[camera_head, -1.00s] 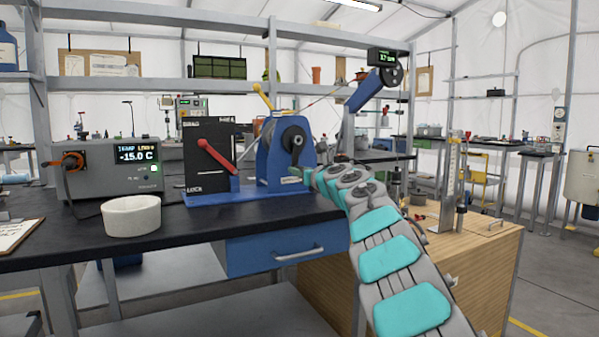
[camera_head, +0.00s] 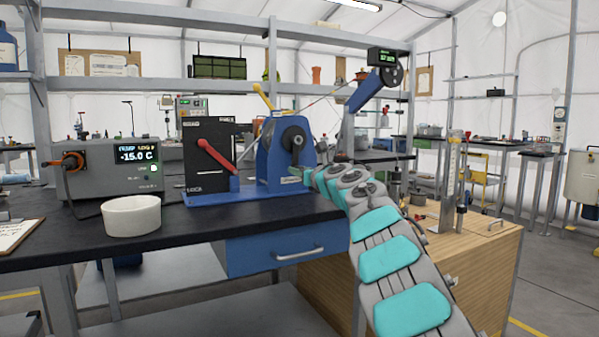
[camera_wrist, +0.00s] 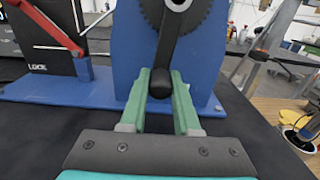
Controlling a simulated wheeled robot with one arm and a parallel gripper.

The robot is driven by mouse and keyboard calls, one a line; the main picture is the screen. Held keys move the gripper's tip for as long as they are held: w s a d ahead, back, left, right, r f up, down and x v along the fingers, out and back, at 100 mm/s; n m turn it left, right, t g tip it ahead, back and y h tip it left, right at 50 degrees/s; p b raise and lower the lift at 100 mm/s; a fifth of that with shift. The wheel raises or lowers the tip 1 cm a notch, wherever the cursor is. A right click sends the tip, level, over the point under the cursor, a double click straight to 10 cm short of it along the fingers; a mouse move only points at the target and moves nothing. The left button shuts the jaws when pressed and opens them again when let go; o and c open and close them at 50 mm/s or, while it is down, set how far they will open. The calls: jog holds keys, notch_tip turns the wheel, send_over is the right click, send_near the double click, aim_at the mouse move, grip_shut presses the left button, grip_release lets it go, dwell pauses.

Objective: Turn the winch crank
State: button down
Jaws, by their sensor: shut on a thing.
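The blue winch (camera_head: 271,160) stands on its blue base plate on the black bench top. Its dark crank (camera_wrist: 174,40) hangs down from the toothed hub, with the black handle knob (camera_wrist: 160,84) at the low end. My gripper (camera_wrist: 168,88) has its two green fingers on either side of this knob, shut on it. In the head view my arm hides most of the gripper, and the crank shows small at the hub (camera_head: 294,138).
A black panel with a red lever (camera_head: 215,155) stands left of the winch. A white bowl (camera_head: 132,216) and a grey display box (camera_head: 112,168) are further left. A wooden cabinet (camera_head: 450,250) is at the right, under my arm.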

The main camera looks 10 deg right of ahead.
jog(key=a+m, duration=0.1)
jog(key=m+p, duration=0.1)
jog(key=a+r+m+p, duration=0.1)
jog(key=shift+s+a+r, duration=0.1)
jog(key=shift+s+a, duration=0.2)
jog(key=shift+s, duration=0.1)
jog(key=shift+s+a+m+p, duration=0.15)
jog(key=shift+a+m+p, duration=0.2)
jog(key=shift+m, duration=0.55)
jog(key=c, duration=0.6)
grip_release()
jog(key=shift+c, duration=0.2)
jog(key=shift+s+d+b, duration=0.25)
jog(key=shift+s+b, duration=0.25)
jog(key=shift+s, duration=0.1)
jog(key=shift+b+v, duration=1.15)
jog(key=shift+v, duration=2.1)
